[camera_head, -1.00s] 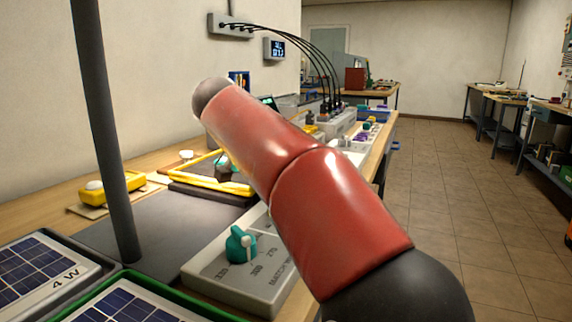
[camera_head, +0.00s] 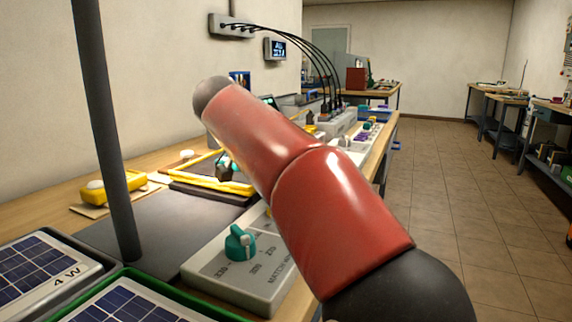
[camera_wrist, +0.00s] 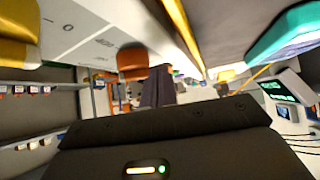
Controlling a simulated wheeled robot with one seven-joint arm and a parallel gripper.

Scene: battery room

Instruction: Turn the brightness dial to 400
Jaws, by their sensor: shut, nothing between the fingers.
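In the wrist view an orange knob (camera_wrist: 132,62) stands on a pale panel (camera_wrist: 88,40) with printed numbers, too blurred to read. My gripper (camera_wrist: 158,88) is shut and empty, its dark fingers beside this knob, to its right in the picture. I cannot tell whether they touch. The gripper's dark body fills the bottom of that view. In the head view a teal knob (camera_head: 240,243) sits on a grey box (camera_head: 222,272) with printed numbers. My red arm hides part of this box. I cannot tell which knob is the brightness dial.
A yellow-edged frame (camera_head: 205,183) lies on the bench beside my arm. A yellow device (camera_head: 90,192) lies further left. Solar panels (camera_head: 35,272) fill the front left, near a dark upright post (camera_head: 98,110). Cables run down to boxes behind. The tiled floor (camera_head: 450,190) at right is clear.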

